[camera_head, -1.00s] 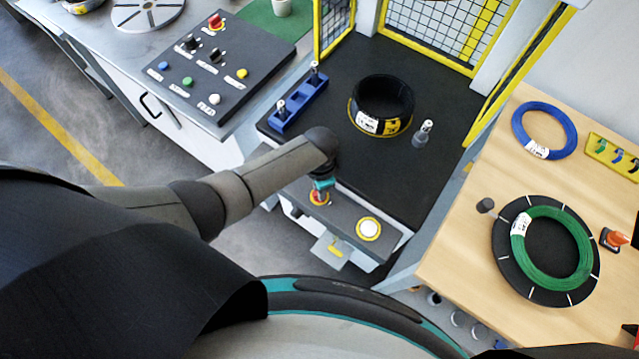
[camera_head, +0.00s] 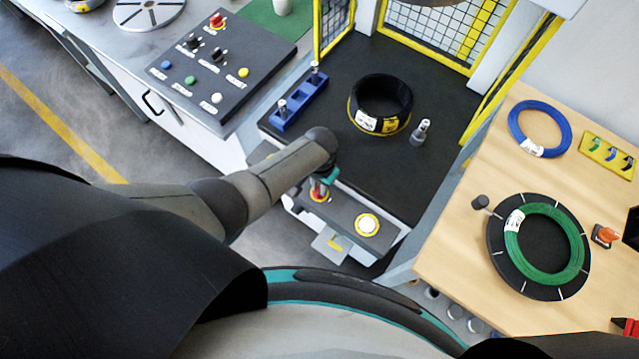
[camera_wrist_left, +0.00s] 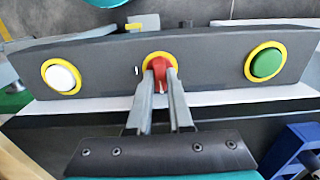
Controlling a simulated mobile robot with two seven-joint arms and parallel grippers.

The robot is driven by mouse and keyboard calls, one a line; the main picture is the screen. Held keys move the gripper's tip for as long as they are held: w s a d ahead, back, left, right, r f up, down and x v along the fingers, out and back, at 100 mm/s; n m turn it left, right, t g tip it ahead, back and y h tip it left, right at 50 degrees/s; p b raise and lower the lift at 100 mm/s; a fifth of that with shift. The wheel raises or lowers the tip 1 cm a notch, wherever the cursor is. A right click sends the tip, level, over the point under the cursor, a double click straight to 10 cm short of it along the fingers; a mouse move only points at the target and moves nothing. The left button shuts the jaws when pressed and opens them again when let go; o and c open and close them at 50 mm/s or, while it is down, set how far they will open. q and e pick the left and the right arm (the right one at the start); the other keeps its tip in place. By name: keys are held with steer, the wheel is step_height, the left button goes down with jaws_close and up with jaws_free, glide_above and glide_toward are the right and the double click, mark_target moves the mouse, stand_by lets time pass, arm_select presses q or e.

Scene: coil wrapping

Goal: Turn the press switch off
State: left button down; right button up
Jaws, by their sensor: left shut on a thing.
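The press switch (camera_wrist_left: 159,66) is a red knob in a yellow ring, in the middle of the dark front panel in the left wrist view. In the head view the red switch (camera_head: 319,196) shows partly below my left wrist. My left gripper (camera_wrist_left: 162,88) is shut on the red knob, with one grey finger on each side. In the head view the left gripper (camera_head: 321,187) reaches down to the panel (camera_head: 342,211). My right gripper is not in view.
The panel also has a white button (camera_wrist_left: 61,76) and a green button (camera_wrist_left: 265,62), both apart from my fingers. Behind it, a black coil (camera_head: 381,103) lies on the press bed (camera_head: 400,180). A blue block (camera_head: 300,104) stands left; a wooden table (camera_head: 450,260) stands right.

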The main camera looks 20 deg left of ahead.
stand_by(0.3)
arm_select(q)
steer(key=c, duration=0.8)
jaws_free()
steer(key=shift+r, duration=0.1)
steer(key=shift+r+p, duration=0.3)
steer(key=shift+r, duration=0.05)
step_height(320, 180, up, 6)
steer(key=p, duration=0.3)
steer(key=shift+r, duration=4.15)
